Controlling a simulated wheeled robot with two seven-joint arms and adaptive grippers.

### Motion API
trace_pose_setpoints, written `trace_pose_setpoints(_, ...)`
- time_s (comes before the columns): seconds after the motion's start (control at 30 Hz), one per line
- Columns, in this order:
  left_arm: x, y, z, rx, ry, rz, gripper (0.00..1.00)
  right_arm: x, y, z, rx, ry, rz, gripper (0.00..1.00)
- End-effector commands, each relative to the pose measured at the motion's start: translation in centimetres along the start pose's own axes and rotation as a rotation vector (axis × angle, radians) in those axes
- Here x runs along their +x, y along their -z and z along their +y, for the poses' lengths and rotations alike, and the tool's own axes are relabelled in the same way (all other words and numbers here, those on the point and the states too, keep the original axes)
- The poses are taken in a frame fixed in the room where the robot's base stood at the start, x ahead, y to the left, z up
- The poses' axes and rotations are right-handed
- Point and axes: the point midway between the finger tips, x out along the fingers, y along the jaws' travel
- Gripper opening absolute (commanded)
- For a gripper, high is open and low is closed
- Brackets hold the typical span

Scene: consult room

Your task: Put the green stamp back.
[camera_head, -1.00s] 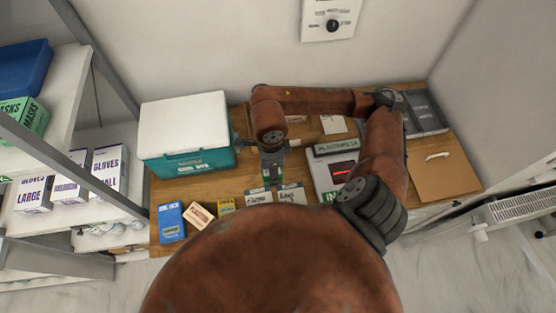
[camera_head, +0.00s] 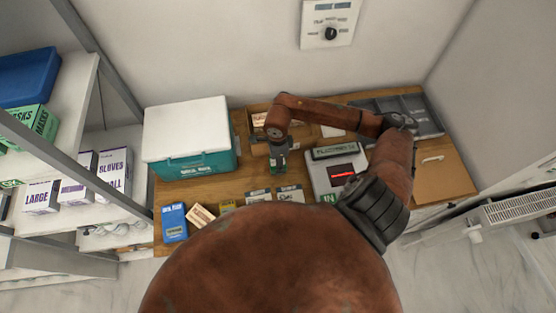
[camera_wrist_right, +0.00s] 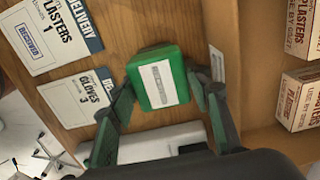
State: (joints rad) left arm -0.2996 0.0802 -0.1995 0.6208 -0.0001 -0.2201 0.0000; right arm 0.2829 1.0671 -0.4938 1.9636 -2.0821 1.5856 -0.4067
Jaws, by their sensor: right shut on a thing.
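The green stamp (camera_wrist_right: 158,80), a green block with a white label on top, is between the fingers of my right gripper (camera_wrist_right: 162,98) in the right wrist view. The gripper is shut on it. In the head view my right gripper (camera_head: 278,166) is over the wooden desk, behind two delivery cards. The plasters card (camera_wrist_right: 55,35) bears a blue "RECEIVED" mark; the gloves card (camera_wrist_right: 75,97) shows none in its visible part. Whether the stamp touches the desk is unclear. My left gripper is not in view.
A teal cool box (camera_head: 187,155) with a white lid stands left. A pale device (camera_head: 325,180) with a red display stands right of the gripper. A grey compartment tray (camera_head: 425,116) lies back right. Plasters boxes (camera_wrist_right: 297,98) sit in a wooden holder. Small boxes (camera_head: 174,222) lie front left.

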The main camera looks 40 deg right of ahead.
Motion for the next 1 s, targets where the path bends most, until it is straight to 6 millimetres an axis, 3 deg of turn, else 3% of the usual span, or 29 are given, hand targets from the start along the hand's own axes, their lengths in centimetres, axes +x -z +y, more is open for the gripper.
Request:
trace_pose_setpoints(0.37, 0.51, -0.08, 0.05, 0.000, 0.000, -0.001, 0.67, 0.51, -0.01, -0.01, 0.000, 0.001, 0.000, 0.29)
trace_pose_setpoints(0.4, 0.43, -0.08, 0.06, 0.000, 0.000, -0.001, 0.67, 0.44, 0.00, 0.01, 0.000, 0.000, 0.000, 0.46)
trace_pose_setpoints(0.6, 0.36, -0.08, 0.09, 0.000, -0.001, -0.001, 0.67, 0.36, -0.01, 0.01, 0.000, 0.000, 0.000, 0.60)
trace_pose_setpoints(1.0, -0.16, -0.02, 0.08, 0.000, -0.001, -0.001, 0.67, -0.11, -0.01, 0.04, 0.001, -0.001, -0.001, 0.62)
